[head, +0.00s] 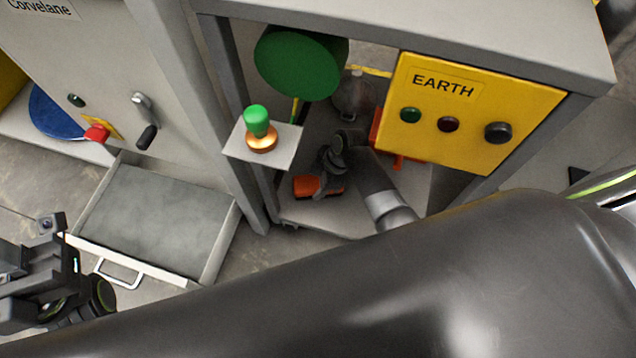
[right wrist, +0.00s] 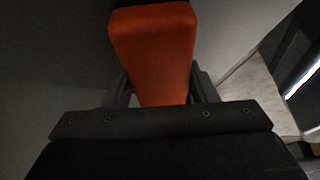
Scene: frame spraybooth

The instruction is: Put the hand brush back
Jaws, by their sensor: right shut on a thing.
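The hand brush, an orange piece (head: 306,187), is low inside the booth frame in the head view. My right gripper (head: 325,178) reaches in under the top and is shut on it.
An open, empty-looking grey drawer (head: 150,222) stands left of the booth. A small ledge with a green-topped knob (head: 257,122), a green disc (head: 298,64) and a yellow EARTH panel (head: 470,112) surround the opening. A red-orange thing (head: 379,137) shows behind the panel. My right arm hides the foreground.

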